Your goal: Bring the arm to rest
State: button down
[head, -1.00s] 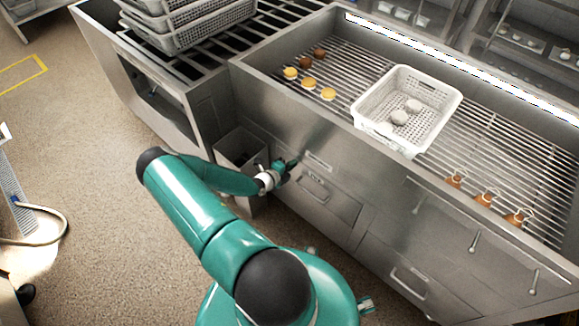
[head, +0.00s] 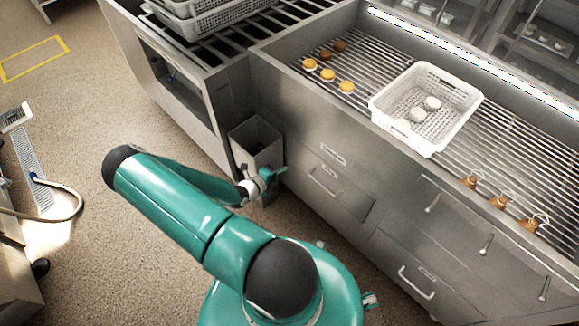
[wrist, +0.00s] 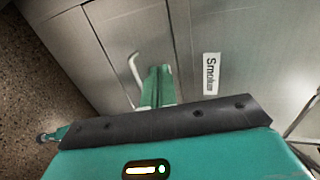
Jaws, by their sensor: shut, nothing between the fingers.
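My arm is teal with dark joints and is folded over my body in the head view. My gripper (head: 272,176) is in front of the grey counter, near the small bin, with nothing in it. In the wrist view my gripper (wrist: 158,72) shows as two teal fingers close together, shut and empty. Behind them is a metal front with a pale handle (wrist: 136,72) and a label reading "Smoke" or similar (wrist: 211,74). I cannot tell from the pictures how far the fingers are from that front.
A white perforated basket (head: 374,103) holding pale round items stands on the counter's grill (head: 470,150). Yellow and brown round pieces (head: 328,75) lie left of it, several orange-brown items (head: 499,202) right. A grey bin (head: 238,139) stands below. Floor at left (head: 80,120) is open.

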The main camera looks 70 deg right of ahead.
jog(key=shift+a, duration=0.25)
jog(key=shift+w, duration=0.1)
jog(key=w+a+r+m+t+y, duration=0.1)
jog(key=w+a+r+m+y, duration=0.1)
jog(key=w+a+r+m, duration=0.55)
jog(key=w+a+r+m+t+y, duration=0.1)
jog(key=w+a+r+m+y, duration=0.15)
jog(key=a+r+m, duration=0.6)
jog(key=w+a+r+m+t+y, duration=0.15)
jog(key=w+a+r+m, duration=0.35)
jog(key=r, duration=0.6)
jog(key=s+a+r+m+t+y, duration=0.3)
jog(key=a+r+m+t, duration=0.1)
jog(key=a+r, duration=0.6)
jog(key=s+a+r+m+t+y, duration=0.4)
jog(key=a+r+m, duration=0.2)
jog(key=a+r, duration=0.5)
notch_tip(320, 180, up, 2)
jog(key=shift+s+a+r, duration=0.15)
jog(key=shift+s+r, duration=0.1)
jog(key=shift+s, duration=0.05)
